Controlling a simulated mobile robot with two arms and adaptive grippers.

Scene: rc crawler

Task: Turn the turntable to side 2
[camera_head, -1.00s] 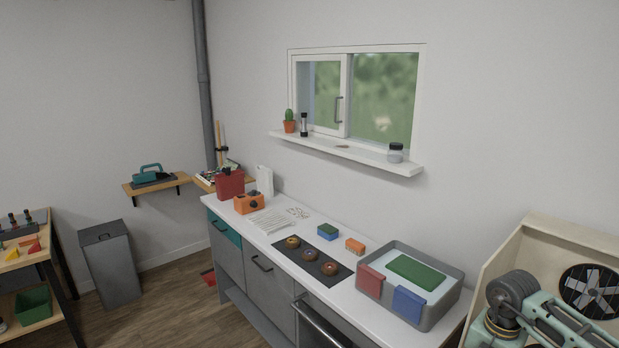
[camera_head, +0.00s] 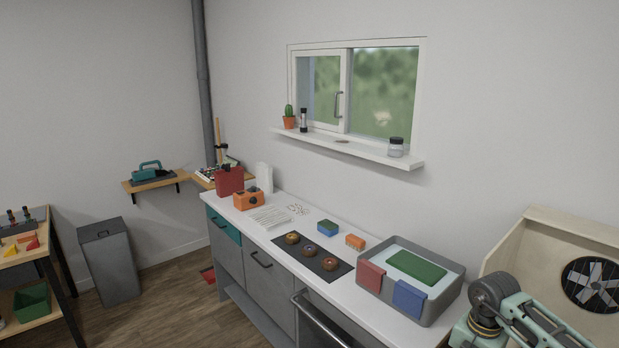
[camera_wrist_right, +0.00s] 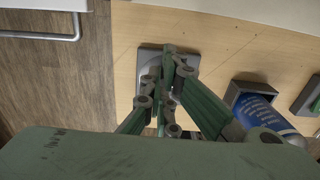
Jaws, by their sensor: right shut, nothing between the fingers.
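No turntable can be clearly made out in the head view. In the right wrist view my right gripper (camera_wrist_right: 170,58) is shut and empty, with its fingertips over or in front of a small grey square-cornered plate (camera_wrist_right: 147,60) on a pale wooden surface (camera_wrist_right: 215,45). The gripper hides part of this plate, and I cannot tell whether it belongs to the turntable or whether the fingers touch it. In the head view my right arm is at the lower right, its gripper out of frame. My left gripper is in neither view.
A wooden booth with a round fan (camera_head: 596,283) stands at the right. A blue can (camera_wrist_right: 262,115) in a dark holder is right of the gripper. The white counter (camera_head: 360,308) carries a grey tray (camera_head: 440,312). Wooden floor shows at left in the wrist view.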

